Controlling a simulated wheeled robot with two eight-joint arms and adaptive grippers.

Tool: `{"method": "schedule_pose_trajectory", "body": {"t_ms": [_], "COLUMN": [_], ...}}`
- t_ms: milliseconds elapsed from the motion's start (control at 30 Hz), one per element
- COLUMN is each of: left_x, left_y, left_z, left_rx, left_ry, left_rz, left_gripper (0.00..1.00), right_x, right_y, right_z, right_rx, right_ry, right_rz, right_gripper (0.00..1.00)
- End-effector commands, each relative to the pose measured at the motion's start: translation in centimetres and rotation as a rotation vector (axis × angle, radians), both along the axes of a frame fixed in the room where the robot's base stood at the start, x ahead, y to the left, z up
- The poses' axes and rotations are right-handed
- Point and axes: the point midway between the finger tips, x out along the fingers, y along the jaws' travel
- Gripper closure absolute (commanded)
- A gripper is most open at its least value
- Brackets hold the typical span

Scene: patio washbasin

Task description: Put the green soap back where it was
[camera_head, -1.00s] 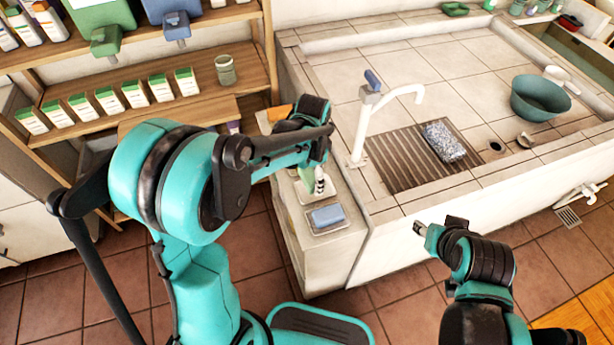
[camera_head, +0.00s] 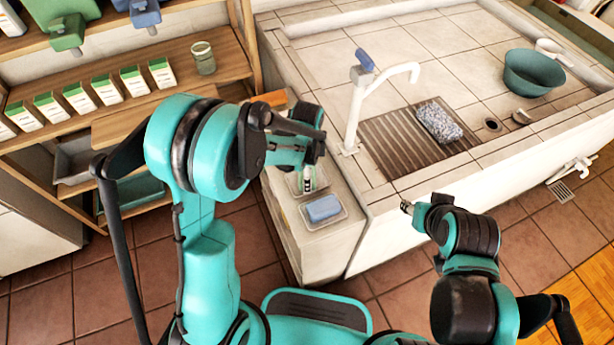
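My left gripper (camera_head: 308,180) points down over a clear soap dish (camera_head: 293,184) on the narrow ledge beside the basin. A little pale green shows around its fingertips, but the green soap is not clearly visible; the gripper and arm cover that spot. I cannot tell whether the fingers hold anything. A blue soap (camera_head: 323,208) lies in a second clear dish (camera_head: 341,214), just in front of the first. My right gripper (camera_head: 407,208) is over the floor in front of the basin, apart from everything; its fingers are too small to read.
The white tap (camera_head: 355,105) rises just right of the ledge. A speckled sponge (camera_head: 439,121) lies on the drain grate (camera_head: 392,150). A teal bowl (camera_head: 532,73) stands on the tiled top. An orange block (camera_head: 268,99) lies at the ledge's back. Shelves with boxes (camera_head: 107,86) stand left.

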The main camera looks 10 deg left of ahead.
Motion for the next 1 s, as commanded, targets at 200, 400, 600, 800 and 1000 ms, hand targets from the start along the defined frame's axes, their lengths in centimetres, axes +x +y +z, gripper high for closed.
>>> {"method": "schedule_pose_trajectory", "body": {"t_ms": [200, 400, 600, 800, 1000], "left_x": [0.0, 0.0, 0.0, 0.0, 0.0], "left_y": [0.0, 0.0, 0.0, 0.0, 0.0], "left_z": [-0.4, -0.9, -0.8, -0.8, 0.6], "left_rx": [0.000, 0.000, 0.000, 0.000, 0.000], "left_ry": [0.000, 0.000, 0.000, 0.000, 0.000], "left_rz": [0.001, 0.001, 0.001, 0.001, 0.001], "left_gripper": [0.81, 0.81, 0.03, 0.03, 0.03], "right_x": [0.0, 0.0, 0.0, 0.0, 0.0], "right_y": [0.0, 0.0, 0.0, 0.0, 0.0], "right_z": [-0.2, -0.7, -0.5, -0.5, 0.3], "right_rx": [0.000, 0.000, 0.000, 0.000, 0.000], "right_ry": [0.000, 0.000, 0.000, 0.000, 0.000], "right_rz": [0.000, 0.000, 0.000, 0.000, 0.000], "right_gripper": [0.60, 0.60, 0.60, 0.60, 0.60]}}
